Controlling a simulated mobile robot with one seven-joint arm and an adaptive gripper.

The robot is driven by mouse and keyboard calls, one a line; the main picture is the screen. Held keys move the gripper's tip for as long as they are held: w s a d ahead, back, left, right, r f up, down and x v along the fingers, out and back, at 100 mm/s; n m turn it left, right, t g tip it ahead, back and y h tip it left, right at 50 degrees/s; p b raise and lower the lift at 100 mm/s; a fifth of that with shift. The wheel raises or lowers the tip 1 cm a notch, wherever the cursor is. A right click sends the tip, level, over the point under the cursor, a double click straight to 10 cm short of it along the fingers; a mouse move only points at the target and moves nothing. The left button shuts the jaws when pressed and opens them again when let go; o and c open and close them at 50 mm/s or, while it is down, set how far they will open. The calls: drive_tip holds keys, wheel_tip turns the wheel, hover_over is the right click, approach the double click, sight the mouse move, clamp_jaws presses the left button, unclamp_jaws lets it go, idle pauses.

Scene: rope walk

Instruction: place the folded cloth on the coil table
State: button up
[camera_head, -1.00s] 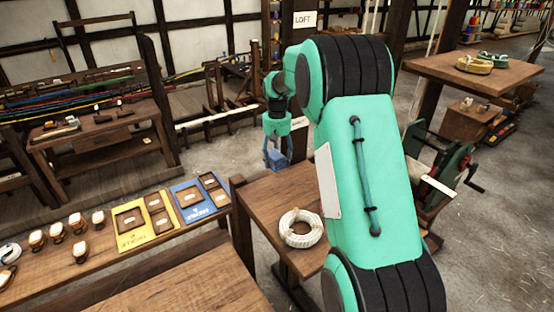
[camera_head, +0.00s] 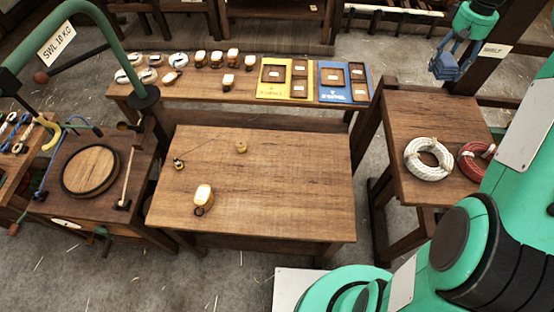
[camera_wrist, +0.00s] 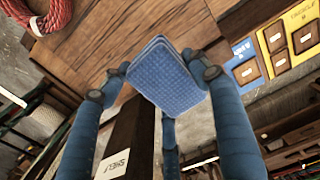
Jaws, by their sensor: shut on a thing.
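The folded cloth (camera_head: 443,69) is a small blue pad, held in my gripper (camera_head: 454,58) at the top right of the head view. The coil table (camera_head: 405,115) is a wooden table at the right, bearing a white rope coil (camera_head: 428,158) and a red rope coil (camera_head: 474,160). My gripper hangs near its back edge, above top height. In the wrist view the table top (camera_wrist: 100,42) shows beyond the cloth.
A dark post with a white label (camera_head: 495,49) stands close right of my gripper. A narrow bench with yellow (camera_head: 268,93) and blue (camera_head: 331,96) trays lies to the left. A wooden table (camera_head: 285,175) stands in the middle. The back of the coil table is bare.

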drive_tip(key=s+a+r+n+b, duration=0.1)
drive_tip(key=s+a+n+b, duration=0.2)
drive_tip(key=a, duration=0.8)
drive_tip(key=s+a+r+n, duration=0.15)
drive_tip(key=s+a, duration=0.25)
drive_tip(key=a, duration=0.6)
drive_tip(key=s+a+n+b, duration=0.2)
drive_tip(key=s+a+n, duration=0.2)
drive_tip(key=a, duration=0.7)
drive_tip(key=s+a+f+n+b, duration=0.2)
drive_tip(key=s+a+n, duration=0.2)
drive_tip(key=s+a, duration=0.7)
drive_tip(key=s+a+f+n+b, duration=0.1)
drive_tip(key=s+a+n+b, duration=0.35)
drive_tip(key=s, duration=1.05)
drive_tip(key=a+f, duration=0.1)
drive_tip(key=f, duration=1.4)
drive_tip(key=f+p, duration=0.1)
drive_tip(key=f, duration=1.5)
drive_tip(key=a+f, duration=0.1)
drive_tip(key=f, duration=1.5)
drive_tip(key=shift+w+a+f+p, duration=0.25)
drive_tip(key=shift+w+a+p, duration=0.05)
drive_tip(key=shift+w+p, duration=0.1)
drive_tip(key=b, duration=0.2)
hover_over(262, 194)
drive_tip(key=shift+s+f, duration=0.1)
drive_tip(key=shift+f, duration=0.65)
